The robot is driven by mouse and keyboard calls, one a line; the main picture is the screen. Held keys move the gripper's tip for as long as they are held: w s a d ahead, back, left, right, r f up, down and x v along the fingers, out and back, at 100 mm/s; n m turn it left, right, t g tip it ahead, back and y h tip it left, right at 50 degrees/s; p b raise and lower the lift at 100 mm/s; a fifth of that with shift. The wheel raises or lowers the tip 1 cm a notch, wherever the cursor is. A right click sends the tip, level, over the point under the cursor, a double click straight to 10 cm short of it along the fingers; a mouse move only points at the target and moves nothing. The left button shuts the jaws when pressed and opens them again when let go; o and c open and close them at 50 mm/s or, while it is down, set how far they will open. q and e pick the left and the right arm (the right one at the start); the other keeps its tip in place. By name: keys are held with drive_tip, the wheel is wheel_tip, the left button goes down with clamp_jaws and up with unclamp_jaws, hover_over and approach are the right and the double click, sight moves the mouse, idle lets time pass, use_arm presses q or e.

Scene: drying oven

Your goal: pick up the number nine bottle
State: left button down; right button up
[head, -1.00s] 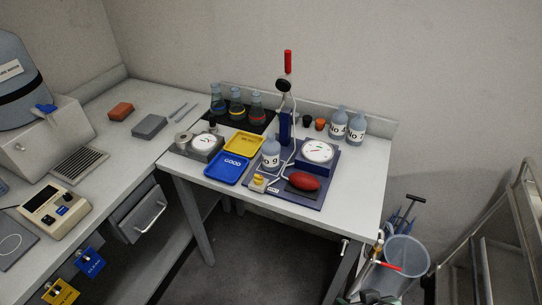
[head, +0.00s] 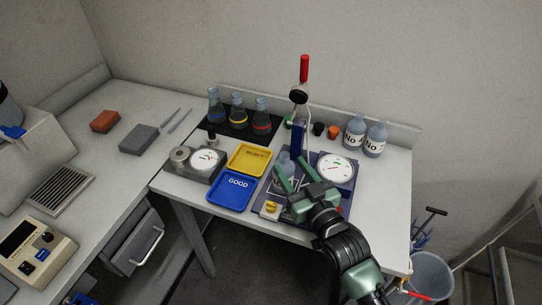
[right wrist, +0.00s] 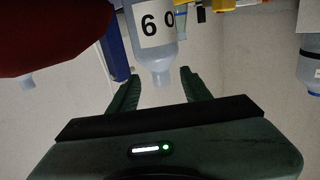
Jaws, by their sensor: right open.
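The number nine bottle (head: 286,180) is pale blue-grey with a white label. It stands upright on the dark blue base of the gauge stand, partly hidden by my right gripper. The right wrist view looks upside down, and there the label on the bottle (right wrist: 157,30) appears inverted, its neck hanging downward. My right gripper (head: 288,166) is open, its green fingers reaching to the bottle. In the right wrist view the neck lies between or just beyond the fingertips of the gripper (right wrist: 160,80). I cannot tell whether they touch it. My left gripper is not in view.
Two similar bottles (head: 354,132) (head: 375,140) stand at the back right. A white dial (head: 336,168) and a red-topped post (head: 304,68) are close by. A red bulb (right wrist: 50,35) is beside the fingers. Blue (head: 231,203) and yellow trays (head: 249,174) lie left.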

sight(282, 154)
drive_tip(key=shift+x, duration=0.85)
drive_tip(key=shift+w+r, duration=0.15)
drive_tip(key=shift+r, duration=0.1)
drive_tip(key=shift+r+p, duration=0.4)
drive_tip(key=p+x, duration=0.1)
drive_tip(key=x, duration=0.1)
drive_tip(key=shift+w+a, duration=0.25)
drive_tip(key=shift+a, duration=0.05)
drive_tip(key=shift+f+x, duration=0.25)
drive_tip(key=shift+x, duration=0.9)
drive_tip(key=shift+w, duration=0.1)
clamp_jaws()
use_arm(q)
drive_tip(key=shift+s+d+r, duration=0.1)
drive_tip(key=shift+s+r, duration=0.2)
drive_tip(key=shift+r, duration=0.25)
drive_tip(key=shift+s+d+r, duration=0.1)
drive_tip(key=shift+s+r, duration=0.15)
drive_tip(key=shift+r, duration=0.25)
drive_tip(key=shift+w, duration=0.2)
